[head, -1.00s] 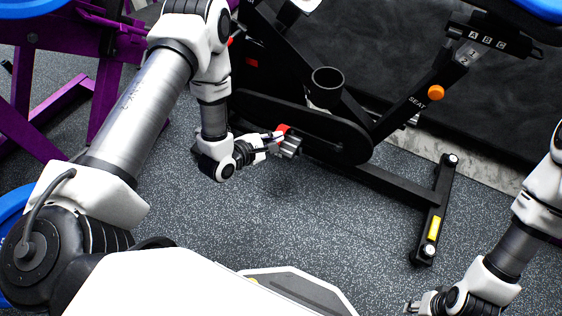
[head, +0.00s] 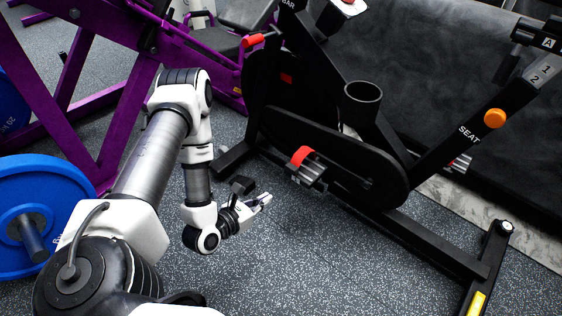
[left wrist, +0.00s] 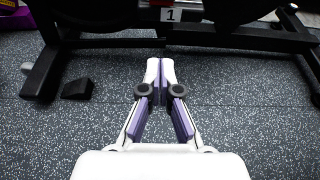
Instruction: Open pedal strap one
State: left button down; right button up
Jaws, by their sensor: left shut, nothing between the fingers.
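The pedal (head: 308,175) of the black exercise bike has a red strap (head: 302,155) arched over its top. I cannot tell whether the strap is fastened. My left gripper (head: 267,197) is in front of the pedal and to its left in the head view, apart from it. In the left wrist view, its fingers (left wrist: 160,64) are shut together with nothing between them. A plate marked 1 (left wrist: 168,15) shows at that view's top edge, with a bit of red above it. My right gripper is not in view.
The bike's frame (head: 345,160) and rear foot (head: 487,262) stand behind and right of my left gripper. A small black block (left wrist: 77,88) lies on the floor. A blue weight plate (head: 40,195) and purple rack (head: 125,100) are at left. Speckled floor (head: 310,260) is clear in front.

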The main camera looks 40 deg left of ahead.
pick_arm(q)
jog(key=a+f+b+x, duration=0.1)
jog(key=b+x, duration=0.4)
jog(key=x, duration=0.5)
jog(key=r, duration=0.2)
jog(key=d+r, duration=0.1)
jog(key=r, duration=0.2)
jog(key=shift+s, duration=0.1)
